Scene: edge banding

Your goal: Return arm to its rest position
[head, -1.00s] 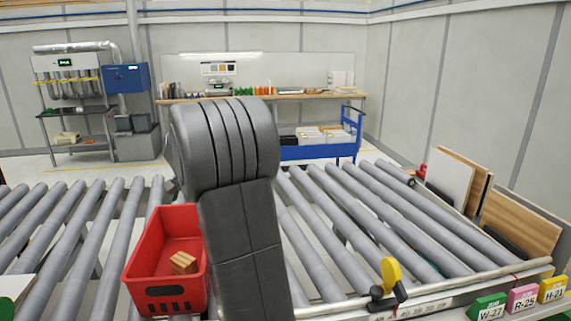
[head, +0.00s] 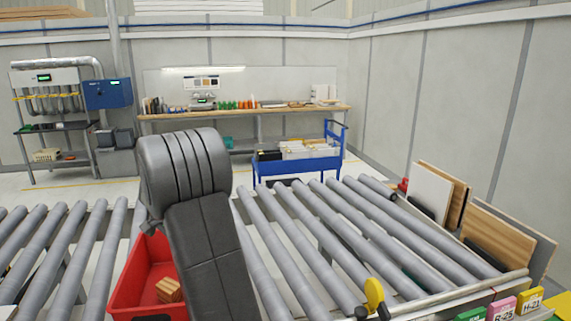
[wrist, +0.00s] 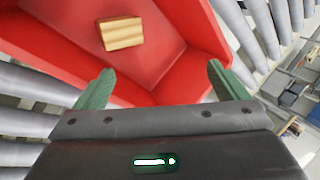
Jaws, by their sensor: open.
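My gripper (wrist: 161,88) shows in the wrist view with its two green fingers spread wide apart and nothing between them. It is beside and above the near wall of a red bin (wrist: 180,50). In the head view my dark grey arm rises in front of the rollers and hides the right part of the red bin (head: 128,292). The gripper itself is hidden in that view. A light wooden block (wrist: 121,34) lies in the bin, apart from the fingers. It also shows in the head view (head: 169,290).
Grey conveyor rollers (head: 290,235) run on both sides of my arm. Upright boards (head: 498,232) lean at the right. Coloured label blocks (head: 503,308) and a yellow knob (head: 373,292) sit at the front right. A blue cart (head: 268,169) and a workbench (head: 290,112) stand behind.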

